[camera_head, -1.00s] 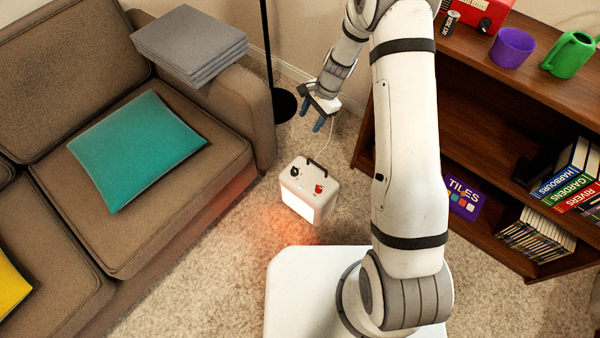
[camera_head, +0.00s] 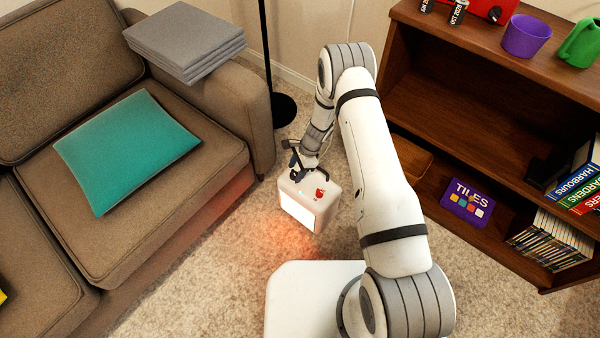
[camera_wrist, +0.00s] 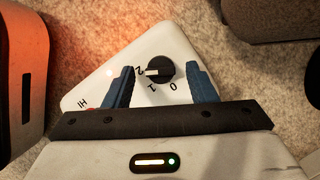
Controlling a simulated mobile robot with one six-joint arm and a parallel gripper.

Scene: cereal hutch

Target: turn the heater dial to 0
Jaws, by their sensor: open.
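The white heater (camera_head: 309,199) stands on the carpet in the head view, its front glowing orange. In the wrist view the heater's top (camera_wrist: 120,65) carries a black dial (camera_wrist: 160,69) with a pale pointer turned toward the mark 2. The marks 1 and 0 lie further around it, and HI is printed at the lower left. My gripper (camera_wrist: 165,75) is open, its blue fingers on either side of the dial, apart from it in the picture. In the head view my gripper (camera_head: 297,172) is above the heater's left part, hiding the dial.
A brown sofa (camera_head: 110,255) with a teal cushion (camera_head: 126,150) stands at the left. A lamp pole and black base (camera_head: 283,108) stand behind the heater. A wooden shelf (camera_head: 450,80) with books and a purple TILES box (camera_head: 467,203) is at the right.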

